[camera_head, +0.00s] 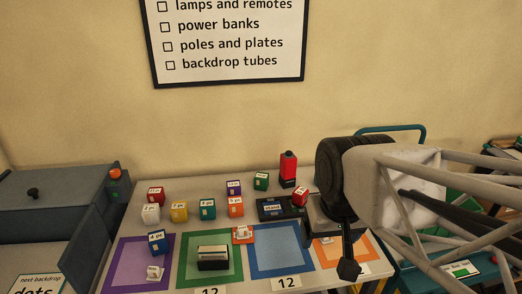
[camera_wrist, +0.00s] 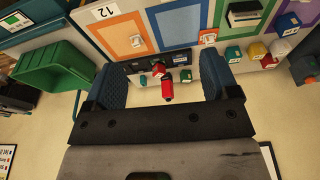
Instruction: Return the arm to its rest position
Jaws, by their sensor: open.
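My gripper (camera_head: 348,238) hangs over the right part of the table in the head view, above the orange-framed square. In the wrist view its two blue-grey fingers (camera_wrist: 162,84) stand wide apart with nothing held between them. A red device with a dark base (camera_wrist: 167,88) shows between the fingers there, but farther off on the table. The same red device (camera_head: 288,168) stands upright near the table's back edge in the head view. My forearm and wrist cover the table's right end in the head view.
The white table (camera_head: 120,225) bears several colored cubes, such as a yellow one (camera_head: 179,211), and purple, green, blue and orange framed squares. A dark box (camera_head: 213,257) sits on the green-framed square (camera_head: 183,268). A grey cabinet (camera_head: 50,205) stands left. A green bin (camera_wrist: 55,65) is beside the table.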

